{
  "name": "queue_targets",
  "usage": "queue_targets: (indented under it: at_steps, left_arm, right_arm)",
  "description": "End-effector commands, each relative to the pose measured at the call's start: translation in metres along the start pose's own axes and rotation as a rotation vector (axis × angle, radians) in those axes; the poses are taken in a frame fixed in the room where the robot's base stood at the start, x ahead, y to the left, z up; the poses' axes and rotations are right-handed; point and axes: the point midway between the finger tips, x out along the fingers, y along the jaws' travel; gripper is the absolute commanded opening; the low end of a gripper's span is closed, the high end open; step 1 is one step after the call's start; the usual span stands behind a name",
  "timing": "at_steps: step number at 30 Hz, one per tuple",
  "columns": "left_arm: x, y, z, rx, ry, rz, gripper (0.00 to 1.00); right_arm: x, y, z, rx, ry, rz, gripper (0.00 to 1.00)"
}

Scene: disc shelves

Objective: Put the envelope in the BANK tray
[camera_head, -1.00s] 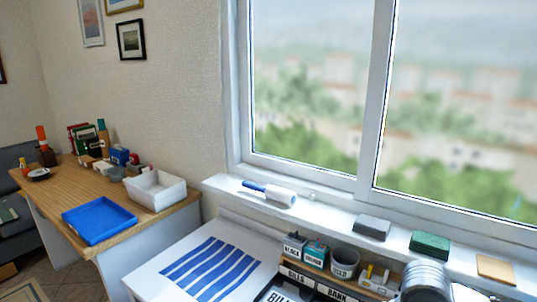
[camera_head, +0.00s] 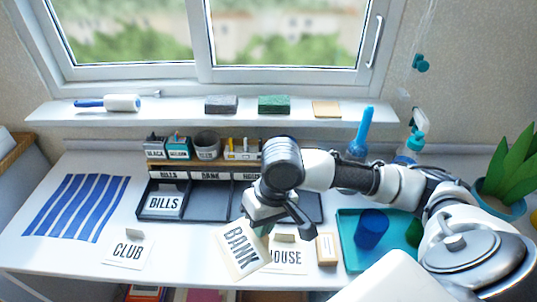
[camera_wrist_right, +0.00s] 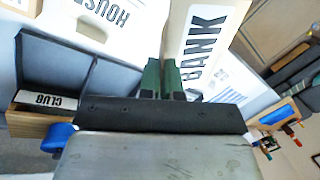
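The cream envelope marked BANK (camera_head: 236,250) is tilted in the head view, at the front of the desk. My right gripper (camera_head: 266,230) is shut on its upper right edge. In the right wrist view the green fingertips (camera_wrist_right: 160,76) are close together at the edge of the BANK envelope (camera_wrist_right: 203,38). The black sorter's BANK tray (camera_head: 212,199) is behind and left of the gripper, below the BANK label (camera_head: 210,176); it looks empty, with its right part near my arm. My left gripper is not in view.
A BILLS envelope (camera_head: 165,204) lies in the left tray. CLUB (camera_head: 128,252) and HOUSE (camera_head: 288,266) envelopes lie on the desk front. Tins stand behind the sorter.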

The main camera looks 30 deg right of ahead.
Motion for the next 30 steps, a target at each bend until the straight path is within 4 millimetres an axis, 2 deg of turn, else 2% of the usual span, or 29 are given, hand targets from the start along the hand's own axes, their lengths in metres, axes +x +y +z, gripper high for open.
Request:
queue_targets:
  at_steps: [3, 9, 15, 19, 22, 30]
  left_arm:
    - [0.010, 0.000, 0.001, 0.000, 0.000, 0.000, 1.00]
    - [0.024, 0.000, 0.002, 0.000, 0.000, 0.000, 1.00]
    - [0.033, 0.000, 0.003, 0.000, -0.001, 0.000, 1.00]
    - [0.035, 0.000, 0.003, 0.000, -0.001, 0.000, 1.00]
    - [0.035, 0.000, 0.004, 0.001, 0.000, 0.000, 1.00]
    - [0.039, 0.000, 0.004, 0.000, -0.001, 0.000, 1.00]
  right_arm:
    - [0.013, 0.025, 0.009, 0.109, 0.029, 0.000, 0.00]
    - [0.026, 0.066, 0.029, 0.326, 0.096, -0.025, 0.00]
    - [0.029, 0.088, 0.046, 0.469, 0.135, -0.054, 0.00]
    - [0.029, 0.093, 0.050, 0.511, 0.146, -0.067, 0.00]
    - [0.034, 0.090, 0.044, 0.522, 0.149, -0.076, 0.00]
    - [0.070, 0.069, 0.003, 0.521, 0.149, -0.079, 0.00]
